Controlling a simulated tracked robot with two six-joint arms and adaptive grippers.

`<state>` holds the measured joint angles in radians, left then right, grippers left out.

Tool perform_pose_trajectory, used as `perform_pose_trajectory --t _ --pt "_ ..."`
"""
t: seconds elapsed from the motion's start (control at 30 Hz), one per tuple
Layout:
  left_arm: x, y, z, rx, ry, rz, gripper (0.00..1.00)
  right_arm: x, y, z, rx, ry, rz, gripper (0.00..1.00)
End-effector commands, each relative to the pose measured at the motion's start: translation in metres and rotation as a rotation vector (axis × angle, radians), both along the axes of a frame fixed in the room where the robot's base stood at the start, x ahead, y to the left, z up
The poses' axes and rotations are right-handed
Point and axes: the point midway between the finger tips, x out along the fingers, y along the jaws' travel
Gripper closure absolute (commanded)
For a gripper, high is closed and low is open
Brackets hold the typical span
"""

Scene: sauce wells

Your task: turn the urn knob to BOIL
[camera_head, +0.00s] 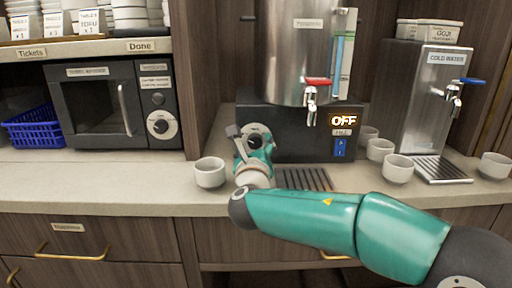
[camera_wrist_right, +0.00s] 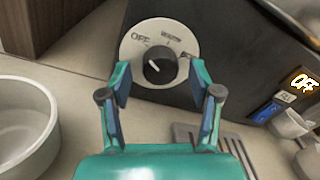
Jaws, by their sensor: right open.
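The steel urn (camera_head: 296,55) stands on a black base at the back of the counter. Its black knob (camera_wrist_right: 158,65) sits on a round pale dial (camera_wrist_right: 137,45) on the base's front. The knob's white mark points up-left, towards the OFF label. Another label is at the dial's top, and one at its right is partly covered by a finger. My right gripper (camera_wrist_right: 158,82) is open, its fingers either side of the knob in the wrist view, with no contact visible. In the head view the right gripper (camera_head: 252,145) partly hides the dial. The display (camera_head: 344,121) reads OFF.
A white cup (camera_head: 209,173) stands left of my right gripper. A drip grate (camera_head: 305,179) lies below the urn's red-handled tap (camera_head: 312,92). Several cups and a cold water dispenser (camera_head: 412,90) stand to the right. A microwave (camera_head: 112,108) is at left. The front-left counter is clear.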

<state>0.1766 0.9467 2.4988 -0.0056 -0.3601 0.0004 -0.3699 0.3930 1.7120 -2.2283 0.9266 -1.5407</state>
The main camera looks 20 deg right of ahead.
Motion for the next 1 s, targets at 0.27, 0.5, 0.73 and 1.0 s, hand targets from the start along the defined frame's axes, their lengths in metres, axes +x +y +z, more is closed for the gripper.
perform_pose_trajectory --t 0.27,0.5,0.73,1.0 --pt "0.0 0.0 0.0 0.0 0.0 0.0 1.0 0.0007 0.0003 -0.0001 0.0 0.0 0.001 0.4" --pt "0.0 0.0 0.0 0.0 0.0 0.0 1.0 0.0007 0.0007 -0.0002 0.0 0.0 0.001 0.8" --pt "0.0 0.0 -0.0004 0.0 0.0 0.0 1.0 0.0007 -0.0003 -0.0005 0.003 -0.001 0.001 0.97" --pt "0.0 0.0 -0.007 0.0 0.0 0.0 1.0 0.0008 0.0012 -0.0019 0.061 -0.016 0.001 0.97"
